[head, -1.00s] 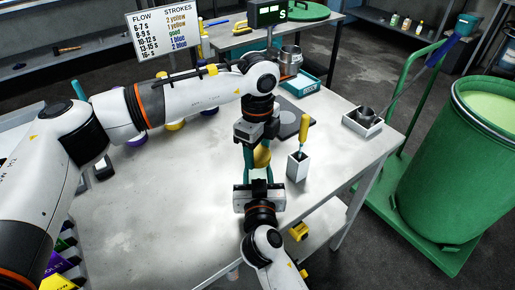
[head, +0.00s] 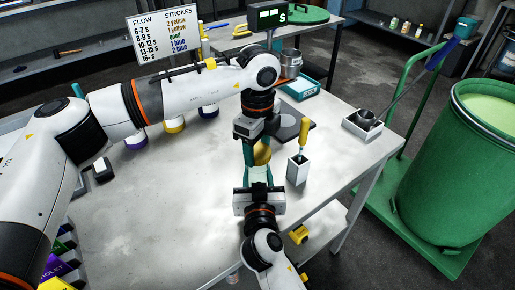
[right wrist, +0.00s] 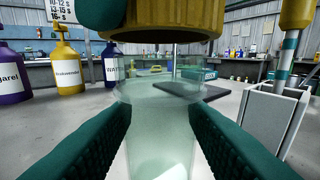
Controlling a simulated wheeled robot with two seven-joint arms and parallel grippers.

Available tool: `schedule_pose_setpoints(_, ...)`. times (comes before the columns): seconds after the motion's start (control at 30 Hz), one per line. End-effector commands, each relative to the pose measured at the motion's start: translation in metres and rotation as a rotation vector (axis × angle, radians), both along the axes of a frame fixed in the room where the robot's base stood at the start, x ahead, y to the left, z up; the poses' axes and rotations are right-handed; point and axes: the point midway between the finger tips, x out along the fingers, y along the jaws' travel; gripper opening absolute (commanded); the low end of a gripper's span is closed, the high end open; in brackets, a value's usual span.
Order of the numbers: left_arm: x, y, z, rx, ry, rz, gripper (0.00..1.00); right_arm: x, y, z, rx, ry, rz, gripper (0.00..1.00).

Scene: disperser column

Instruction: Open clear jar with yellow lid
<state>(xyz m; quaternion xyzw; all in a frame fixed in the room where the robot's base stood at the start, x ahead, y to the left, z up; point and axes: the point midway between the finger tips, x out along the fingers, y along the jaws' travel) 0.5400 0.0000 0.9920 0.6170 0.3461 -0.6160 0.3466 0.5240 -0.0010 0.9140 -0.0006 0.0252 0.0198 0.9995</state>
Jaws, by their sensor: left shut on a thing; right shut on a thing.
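The yellow lid (head: 262,154) is between the fingers of my left gripper (head: 258,152), which points down and is shut on it. My right gripper (head: 258,176) comes from the near side and is shut on the clear jar, below the lid. In the right wrist view the clear jar (right wrist: 160,125) stands upright between the two teal fingers. The yellow lid (right wrist: 165,15) is straight above it. A see-through band shows between the lid's underside and the jar's rim, so they look apart. In the head view, the fingers mostly hide the jar.
A white holder (head: 298,172) with a yellow-handled tool (head: 303,135) stands close to the right of the grippers. A dark plate (head: 295,128) lies behind them. Bottles stand behind my left arm, including a yellow one (right wrist: 67,65). A green drum (head: 440,180) stands at right.

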Motion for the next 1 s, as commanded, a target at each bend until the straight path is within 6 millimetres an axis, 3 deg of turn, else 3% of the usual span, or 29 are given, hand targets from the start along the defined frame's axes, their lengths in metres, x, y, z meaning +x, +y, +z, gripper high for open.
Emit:
schedule_pose_setpoints(0.47, 0.000, 0.000, 0.006, -0.001, -0.001, 0.000, 0.30, 0.000, 0.000, -0.001, 0.000, 0.002, 0.000, 0.00)
schedule_pose_setpoints(0.8, 0.000, 0.000, 0.042, 0.000, 0.000, 0.000, 0.30, 0.000, 0.000, -0.001, 0.000, 0.002, 0.000, 0.00)
schedule_pose_setpoints(1.0, 0.000, 0.000, 0.043, -0.001, 0.001, 0.000, 0.30, 0.000, 0.000, -0.001, 0.000, 0.001, 0.000, 0.00)
